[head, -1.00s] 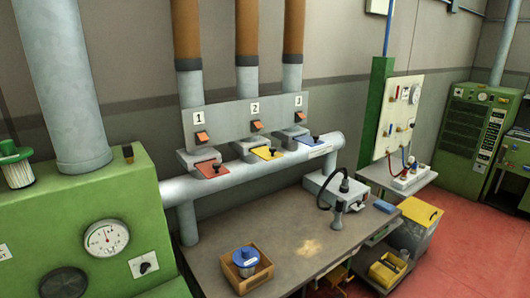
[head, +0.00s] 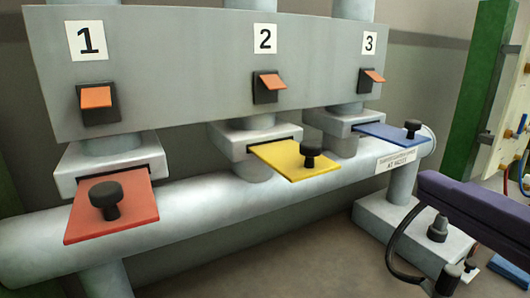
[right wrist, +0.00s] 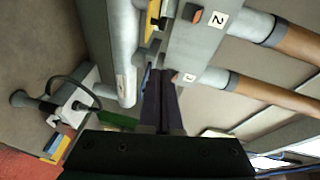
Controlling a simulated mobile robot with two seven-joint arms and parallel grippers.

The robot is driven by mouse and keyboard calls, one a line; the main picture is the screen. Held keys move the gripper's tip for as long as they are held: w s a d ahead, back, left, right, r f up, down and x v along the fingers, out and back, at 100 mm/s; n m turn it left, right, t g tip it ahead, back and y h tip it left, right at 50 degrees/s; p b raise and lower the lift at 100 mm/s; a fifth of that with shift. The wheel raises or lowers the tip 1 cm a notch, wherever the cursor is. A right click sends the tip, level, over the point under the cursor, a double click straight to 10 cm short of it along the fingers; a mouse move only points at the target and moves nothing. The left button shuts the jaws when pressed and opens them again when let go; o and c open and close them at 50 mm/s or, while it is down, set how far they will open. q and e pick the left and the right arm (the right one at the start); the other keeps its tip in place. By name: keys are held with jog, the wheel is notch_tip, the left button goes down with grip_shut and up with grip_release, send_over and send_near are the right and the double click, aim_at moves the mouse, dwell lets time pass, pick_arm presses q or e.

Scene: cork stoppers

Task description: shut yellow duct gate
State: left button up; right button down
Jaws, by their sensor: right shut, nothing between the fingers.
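The yellow gate (head: 285,163) is a flat plate sticking out of the grey housing under the number 2, with a black knob (head: 310,152) near its front end. It also shows in part at the top of the right wrist view (right wrist: 155,28). My right gripper (head: 427,182) comes in from the right edge of the head view, its dark purple fingers shut and empty. It appears right of the yellow gate and apart from it, below the blue gate in the picture. The fingers show in the right wrist view (right wrist: 169,78). My left gripper is not in view.
A red gate (head: 112,205) sticks out under number 1 and a blue gate (head: 390,137) under number 3, each with a black knob. A thick grey pipe (head: 205,215) runs beneath the gates. Orange switches (head: 270,83) sit on the panel. A grey box (head: 385,225) stands on the bench.

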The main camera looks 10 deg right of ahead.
pick_arm(q)
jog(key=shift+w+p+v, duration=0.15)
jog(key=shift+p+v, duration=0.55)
jog(key=shift+p, duration=0.15)
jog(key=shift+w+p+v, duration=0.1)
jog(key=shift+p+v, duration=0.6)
jog(key=shift+p, duration=0.15)
pick_arm(e)
jog(key=w+a+f, duration=0.1)
jog(key=w+a, duration=0.2)
jog(key=w, duration=1)
jog(key=shift+a+f, duration=0.2)
jog(key=shift+f, duration=0.15)
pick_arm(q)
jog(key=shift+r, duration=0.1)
pick_arm(e)
jog(key=shift+s, duration=0.1)
